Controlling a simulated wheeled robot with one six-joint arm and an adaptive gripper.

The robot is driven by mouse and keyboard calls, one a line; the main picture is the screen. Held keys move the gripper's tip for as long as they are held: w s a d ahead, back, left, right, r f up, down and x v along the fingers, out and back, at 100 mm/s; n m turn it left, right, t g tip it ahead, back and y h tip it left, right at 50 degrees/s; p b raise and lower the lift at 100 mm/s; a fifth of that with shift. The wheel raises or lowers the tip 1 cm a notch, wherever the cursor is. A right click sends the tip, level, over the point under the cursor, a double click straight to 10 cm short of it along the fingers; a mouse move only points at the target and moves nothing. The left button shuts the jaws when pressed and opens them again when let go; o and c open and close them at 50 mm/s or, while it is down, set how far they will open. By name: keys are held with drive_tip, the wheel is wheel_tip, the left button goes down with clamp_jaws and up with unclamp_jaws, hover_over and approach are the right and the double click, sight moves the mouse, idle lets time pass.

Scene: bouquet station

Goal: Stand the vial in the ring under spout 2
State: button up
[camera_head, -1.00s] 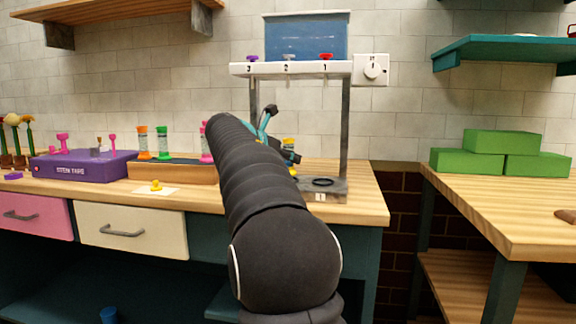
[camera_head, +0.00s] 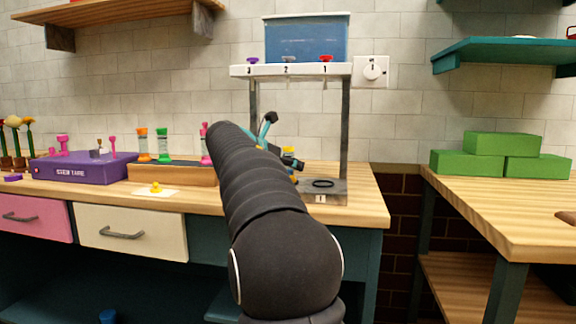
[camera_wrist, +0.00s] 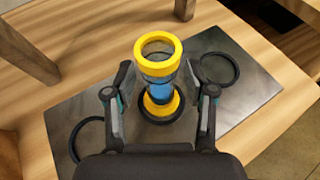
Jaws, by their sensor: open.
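The vial (camera_wrist: 160,88), with yellow ends and blue inside, stands upright at the middle ring (camera_wrist: 146,116) in the wrist view. Its yellow foot appears inside this ring, below spout 2 (camera_head: 288,59). My gripper (camera_wrist: 158,74) is open, with one finger on each side of the vial and gaps visible. In the head view, the vial's yellow top (camera_head: 289,150) shows beside my gripper; my arm hides much of the rest.
Empty rings lie on either side, one at the lower left (camera_wrist: 88,140) and one at the right (camera_wrist: 220,68) in the wrist view. A rack post (camera_wrist: 25,52) stands close by.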

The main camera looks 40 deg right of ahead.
drive_tip(key=v, duration=1.2)
drive_tip(key=s+a+f+m+t+y, duration=0.1)
drive_tip(key=s+a+f+m+y, duration=0.5)
drive_tip(key=s+a+f+m, duration=0.4)
drive_tip(key=s+a+f+m+t+y, duration=0.2)
drive_tip(key=s+a+f+m+y, duration=0.5)
drive_tip(key=s+a+f, duration=0.8)
drive_tip(key=s+f+m, duration=0.3)
drive_tip(key=f, duration=0.3)
drive_tip(key=shift+a+f, duration=0.2)
drive_tip(key=shift+a, duration=0.1)
drive_tip(key=shift+s, duration=0.1)
